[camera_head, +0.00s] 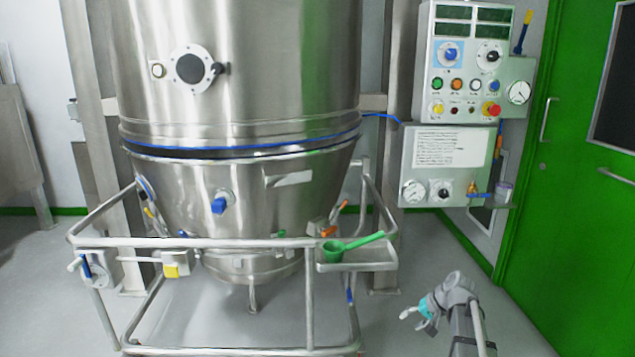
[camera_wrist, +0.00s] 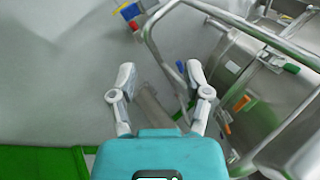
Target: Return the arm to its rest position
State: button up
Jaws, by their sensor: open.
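My gripper (camera_head: 408,315) is at the lower right of the head view, at the end of my grey arm. Its jaws point left, toward the steel trolley frame (camera_head: 310,290), and look clear of it. In the wrist view my gripper (camera_wrist: 158,84) has its two white fingers spread apart. Nothing is between the fingers, so it is open and empty. Trolley rails and the floor show beyond the fingers.
A green scoop (camera_head: 350,245) lies on a small tray (camera_head: 375,262) on the trolley's right side. The steel bowl (camera_head: 240,195) stands within the frame. A control panel (camera_head: 470,65) and green door (camera_head: 580,170) are at the right. Grey floor lies open around my arm.

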jog(key=s+a+f+n+g+h, duration=0.25)
jog(key=s+a, duration=0.25)
jog(key=s, duration=0.4)
jog(key=s+a+f+n+g+h, duration=0.1)
jog(key=s+a+n+h, duration=0.15)
jog(key=s+a, duration=0.45)
notch_tip(320, 180, up, 38)
jog(key=s+d+m+p, duration=0.1)
jog(key=s+p, duration=0.1)
jog(key=p, duration=3.5)
jog(key=shift+d+h+p, duration=0.35)
jog(key=shift+d+h, duration=0.05)
jog(key=shift+c, duration=0.4)
jog(key=shift+s+f, duration=0.1)
